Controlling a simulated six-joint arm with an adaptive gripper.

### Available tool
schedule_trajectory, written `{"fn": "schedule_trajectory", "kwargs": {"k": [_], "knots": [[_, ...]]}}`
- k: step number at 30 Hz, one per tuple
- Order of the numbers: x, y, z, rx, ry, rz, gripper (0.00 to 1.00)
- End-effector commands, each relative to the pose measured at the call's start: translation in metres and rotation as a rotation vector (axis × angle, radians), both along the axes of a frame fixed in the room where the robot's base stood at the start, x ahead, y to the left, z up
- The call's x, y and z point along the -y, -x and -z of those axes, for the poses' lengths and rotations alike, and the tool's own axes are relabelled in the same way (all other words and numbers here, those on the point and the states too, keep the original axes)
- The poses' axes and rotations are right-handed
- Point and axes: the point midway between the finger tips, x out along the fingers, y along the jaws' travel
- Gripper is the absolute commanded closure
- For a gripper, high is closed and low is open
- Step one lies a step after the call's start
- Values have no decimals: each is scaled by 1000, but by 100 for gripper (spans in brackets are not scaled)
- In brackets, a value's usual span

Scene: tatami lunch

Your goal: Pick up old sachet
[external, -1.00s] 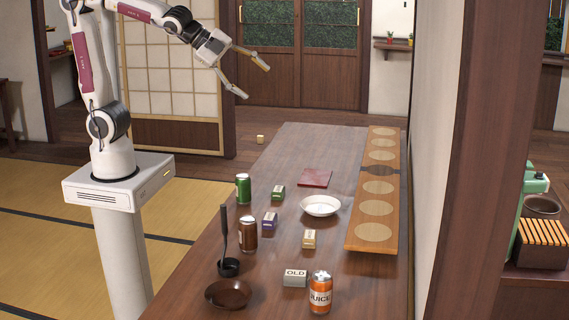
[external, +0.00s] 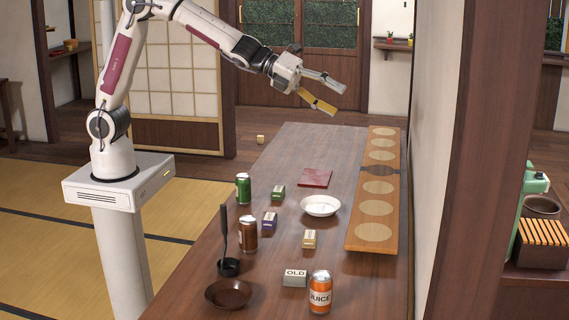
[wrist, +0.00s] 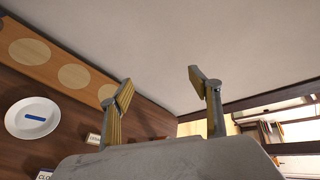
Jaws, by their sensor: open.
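The old sachet (external: 295,277) is a small grey block with a white label reading OLD. It sits on the near part of the dark wooden table (external: 290,150), just left of an orange juice can (external: 320,291). My gripper (external: 328,94) is open and empty, high above the far part of the table, well away from the sachet. In the wrist view my two fingers (wrist: 162,90) are spread apart with nothing between them. I cannot make out the old sachet in the wrist view.
Near the sachet are a dark bowl (external: 228,294), a ladle (external: 226,250), a brown can (external: 248,233) and a tan sachet (external: 309,239). Farther back are a green can (external: 243,188), a white plate (external: 320,206) and a wooden board (external: 360,234). A wall borders the right side.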

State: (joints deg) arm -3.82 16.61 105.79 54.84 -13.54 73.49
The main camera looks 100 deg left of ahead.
Motion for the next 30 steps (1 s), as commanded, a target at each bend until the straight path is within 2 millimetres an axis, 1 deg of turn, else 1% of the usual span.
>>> {"fn": "schedule_trajectory", "kwargs": {"k": [1,6,11,15,23,30], "knots": [[5,-9,9,6,-36,43,38],[25,-32,34,47,-167,208,38],[45,-48,62,91,-280,367,38],[63,-58,90,136,-370,507,38],[95,-61,148,230,-514,769,38],[120,-49,206,339,-615,1009,38]]}}
